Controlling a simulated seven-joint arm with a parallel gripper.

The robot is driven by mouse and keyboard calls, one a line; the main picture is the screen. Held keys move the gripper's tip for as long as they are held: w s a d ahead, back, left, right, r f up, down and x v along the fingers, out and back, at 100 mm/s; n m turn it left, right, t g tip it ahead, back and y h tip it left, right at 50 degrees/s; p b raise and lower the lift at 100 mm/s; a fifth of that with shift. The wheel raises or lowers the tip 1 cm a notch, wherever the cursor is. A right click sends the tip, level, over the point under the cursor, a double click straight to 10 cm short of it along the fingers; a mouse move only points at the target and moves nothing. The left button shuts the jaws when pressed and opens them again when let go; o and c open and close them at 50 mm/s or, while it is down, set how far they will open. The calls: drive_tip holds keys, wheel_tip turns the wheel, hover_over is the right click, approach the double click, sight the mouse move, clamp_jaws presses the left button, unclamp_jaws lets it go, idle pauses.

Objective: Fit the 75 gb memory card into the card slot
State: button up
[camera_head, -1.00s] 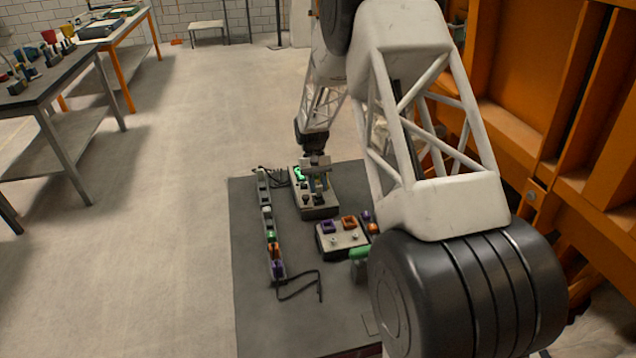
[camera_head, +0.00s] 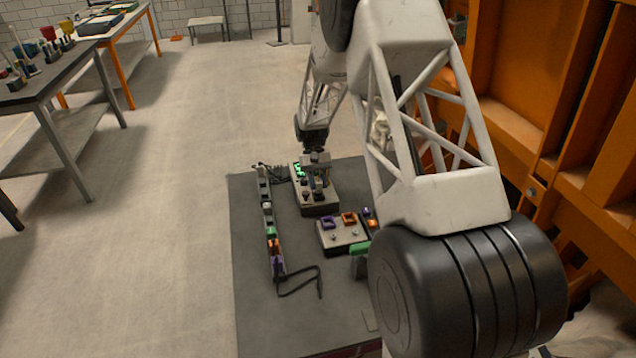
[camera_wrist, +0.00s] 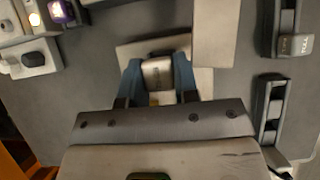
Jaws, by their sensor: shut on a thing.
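My gripper (camera_wrist: 158,84) is shut on a small pale card (camera_wrist: 157,74), held between its two blue fingers in the wrist view. The printing on the card is too small to read. In the head view my gripper (camera_head: 318,187) is over the grey console with a green display (camera_head: 318,210). In the wrist view part of the console (camera_wrist: 205,80) lies under and around the card. A dark opening (camera_wrist: 160,53) shows just beyond the card's far end. I cannot tell whether the card touches the console or is in a slot.
A grey box with purple and orange sockets (camera_head: 341,239) stands in front of the console. A strip of holders with coloured pieces (camera_head: 268,230) runs along the left, with a loose black cable (camera_head: 305,280). Bare mat (camera_head: 255,325) lies at the front left.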

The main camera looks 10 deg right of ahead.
sight(319, 182)
drive_tip(key=shift+f, duration=0.85)
idle(1.0)
drive_tip(key=shift+r, duration=0.15)
drive_tip(key=shift+r, duration=2.35)
drive_tip(key=shift+f, duration=0.25)
drive_tip(key=shift+f, duration=1.05)
drive_tip(key=shift+f, duration=1.1)
idle(0.9)
drive_tip(key=o, duration=1)
